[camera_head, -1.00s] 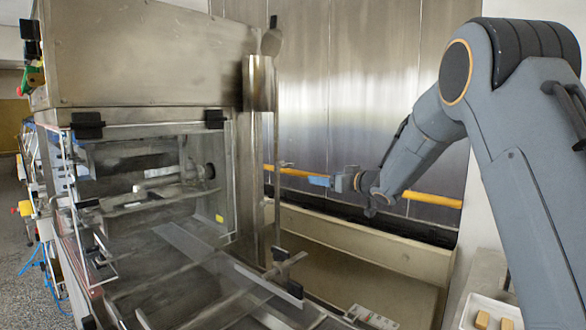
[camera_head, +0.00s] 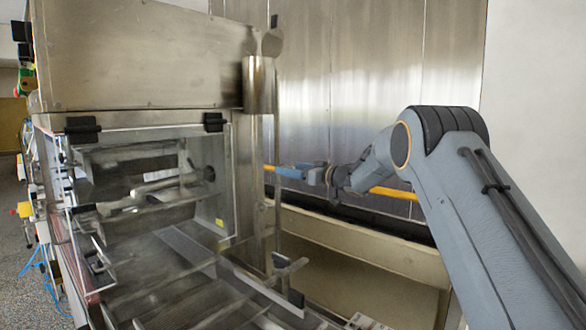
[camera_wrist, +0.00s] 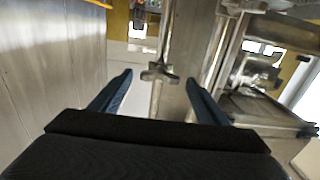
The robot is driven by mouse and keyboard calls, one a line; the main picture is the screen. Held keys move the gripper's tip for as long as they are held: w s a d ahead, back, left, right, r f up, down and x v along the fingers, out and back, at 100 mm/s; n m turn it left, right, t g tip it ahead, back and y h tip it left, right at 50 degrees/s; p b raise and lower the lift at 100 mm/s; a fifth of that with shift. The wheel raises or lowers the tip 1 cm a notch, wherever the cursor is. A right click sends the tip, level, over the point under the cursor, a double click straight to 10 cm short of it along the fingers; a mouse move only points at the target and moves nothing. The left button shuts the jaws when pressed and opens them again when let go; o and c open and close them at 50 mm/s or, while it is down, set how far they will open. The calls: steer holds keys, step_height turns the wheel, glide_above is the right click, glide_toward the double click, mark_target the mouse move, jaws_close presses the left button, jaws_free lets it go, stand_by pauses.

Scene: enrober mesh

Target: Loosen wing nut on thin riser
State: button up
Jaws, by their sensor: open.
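The thin riser (camera_head: 278,130) is a slim upright metal rod beside the machine's thicker post. It also shows in the wrist view (camera_wrist: 166,35), running away between my fingers. The wing nut (camera_wrist: 158,72) is a small grey metal piece with two wings on the riser, just beyond my fingertips and roughly centred between them. In the head view I cannot make it out behind my fingers. My gripper (camera_wrist: 158,84) is open and empty, with one blue finger on each side of the nut's line. In the head view my gripper (camera_head: 280,171) reaches leftward, close to the riser.
The steel machine housing (camera_head: 145,60) stands left, with a clear-sided chamber and a mesh conveyor (camera_head: 190,285) below. A yellow rail (camera_head: 392,193) runs behind my arm along the steel wall (camera_head: 370,90). A beige ledge (camera_head: 360,245) lies below my gripper.

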steer(key=c, duration=1.1)
steer(key=shift+o, duration=0.3)
steer(key=shift+n+b, duration=0.3)
steer(key=shift+s+a+f+n+b, duration=0.1)
steer(key=shift+f+n+b, duration=0.05)
steer(key=shift+n+b, duration=4)
steer(key=shift+a+f+n+b, duration=0.1)
steer(key=shift+f+n+b, duration=0.05)
steer(key=shift+n+b, duration=4)
steer(key=shift+n, duration=0.5)
